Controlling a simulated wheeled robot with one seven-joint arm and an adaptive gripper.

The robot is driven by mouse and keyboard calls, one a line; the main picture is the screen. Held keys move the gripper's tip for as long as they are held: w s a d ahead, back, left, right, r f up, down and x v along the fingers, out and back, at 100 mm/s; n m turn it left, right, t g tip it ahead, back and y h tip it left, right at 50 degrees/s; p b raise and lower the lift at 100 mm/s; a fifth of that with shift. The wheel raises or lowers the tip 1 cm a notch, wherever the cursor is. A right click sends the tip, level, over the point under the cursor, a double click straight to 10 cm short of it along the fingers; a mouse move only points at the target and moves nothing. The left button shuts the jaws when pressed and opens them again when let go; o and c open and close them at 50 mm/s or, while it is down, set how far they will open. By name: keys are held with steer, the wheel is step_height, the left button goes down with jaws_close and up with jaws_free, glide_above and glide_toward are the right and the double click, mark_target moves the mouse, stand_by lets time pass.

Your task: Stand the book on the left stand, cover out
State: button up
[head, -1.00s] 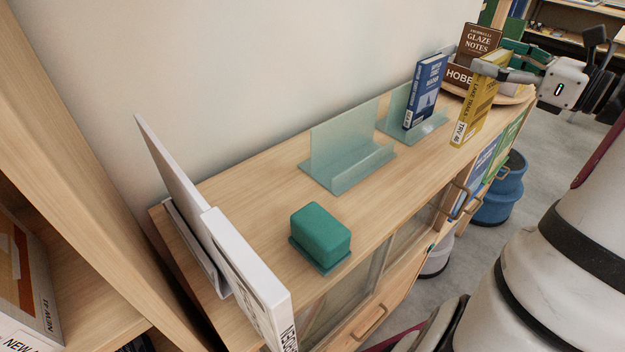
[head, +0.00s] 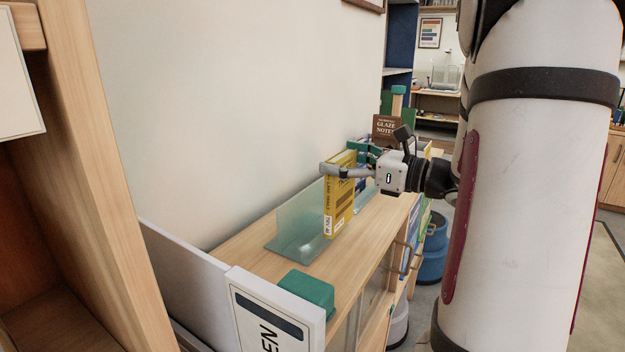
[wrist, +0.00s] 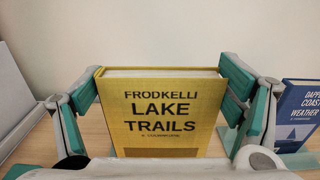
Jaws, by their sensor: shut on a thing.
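A yellow book (head: 341,212), titled Lake Trails, is upright in my gripper (head: 350,168). In the wrist view its cover (wrist: 160,115) faces the camera, and my gripper (wrist: 160,95) is shut on its two side edges. The left stand (head: 298,226), clear greenish with a back plate and low front lip, is on the cabinet top just left of the book in the head view. The book partly overlaps the stand's right end there. I cannot tell whether the book's foot touches anything; the wrist view hides it.
A blue book (wrist: 300,112) leans at the right in the wrist view, mostly hidden in the head view. A green block (head: 307,290) and a white sign-like panel (head: 275,312) stand at the cabinet's near end. A brown book (head: 385,127) is farther back.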

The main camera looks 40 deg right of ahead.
steer(key=w+a+f, duration=0.2)
steer(key=w+f, duration=0.2)
steer(key=w, duration=0.1)
steer(key=shift+w+a+b, duration=0.3)
steer(key=shift+a+b, duration=0.05)
steer(key=shift+a, duration=0.05)
steer(key=shift+f, duration=0.2)
steer(key=o, duration=1.6)
steer(key=shift+o, duration=0.2)
steer(key=shift+r, duration=0.15)
glide_toward(344, 180)
steer(key=x, duration=0.5)
steer(key=shift+w, duration=0.1)
